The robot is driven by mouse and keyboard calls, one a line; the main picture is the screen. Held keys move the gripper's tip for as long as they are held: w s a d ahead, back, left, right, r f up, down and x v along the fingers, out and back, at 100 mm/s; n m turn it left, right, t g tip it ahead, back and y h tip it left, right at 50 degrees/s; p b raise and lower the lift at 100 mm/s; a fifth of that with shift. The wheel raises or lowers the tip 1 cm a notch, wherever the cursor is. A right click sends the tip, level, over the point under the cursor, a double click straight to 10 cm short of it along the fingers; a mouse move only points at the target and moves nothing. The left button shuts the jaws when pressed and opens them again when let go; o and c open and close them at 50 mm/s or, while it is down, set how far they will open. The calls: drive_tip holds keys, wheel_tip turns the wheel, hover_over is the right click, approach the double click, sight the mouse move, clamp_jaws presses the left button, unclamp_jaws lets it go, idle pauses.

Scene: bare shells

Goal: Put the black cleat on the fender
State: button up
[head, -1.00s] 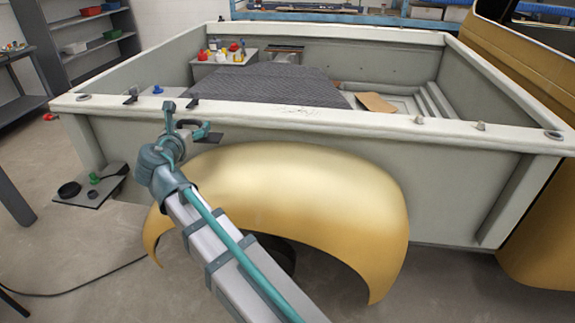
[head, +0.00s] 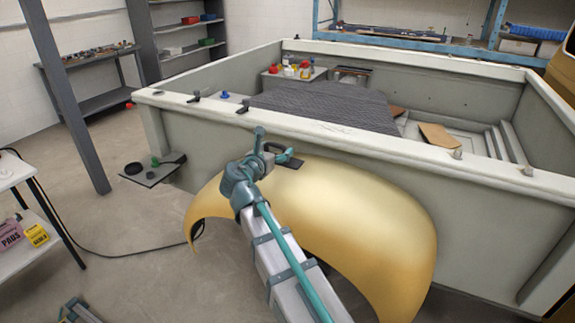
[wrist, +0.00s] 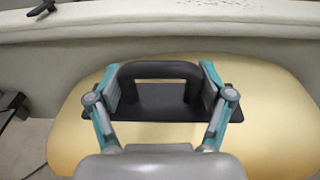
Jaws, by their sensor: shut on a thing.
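The black cleat (wrist: 160,103), an arched bar on a flat black plate, is in my gripper (wrist: 163,92). The gripper's teal fingers are shut on the arch from its two sides. In the head view the cleat (head: 288,163) shows beside my gripper (head: 268,150), partly hidden by it. The yellow fender (head: 350,205) curves below, and the cleat's plate overlaps its upper edge. In the wrist view the fender (wrist: 270,110) spreads behind and around the plate. I cannot tell whether the plate touches it.
The pale truck bed wall (head: 400,150) rises behind the fender. Small black fittings (head: 243,106) stand on its rim. A low dark tray (head: 160,172) is left of the fender. A white table (head: 15,172) stands at far left, with open floor between.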

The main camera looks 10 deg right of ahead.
drive_tip(key=f+x, duration=0.1)
drive_tip(key=x, duration=0.4)
drive_tip(key=p, duration=0.2)
hover_over(285, 173)
drive_tip(key=f, duration=0.5)
drive_tip(key=shift+s+a+f, duration=0.1)
drive_tip(key=shift+s+a, duration=0.05)
drive_tip(key=shift+s, duration=0.15)
drive_tip(key=shift+w+f, duration=0.2)
drive_tip(key=shift+f, duration=1.6)
drive_tip(key=shift+f, duration=0.1)
drive_tip(key=o, duration=1.2)
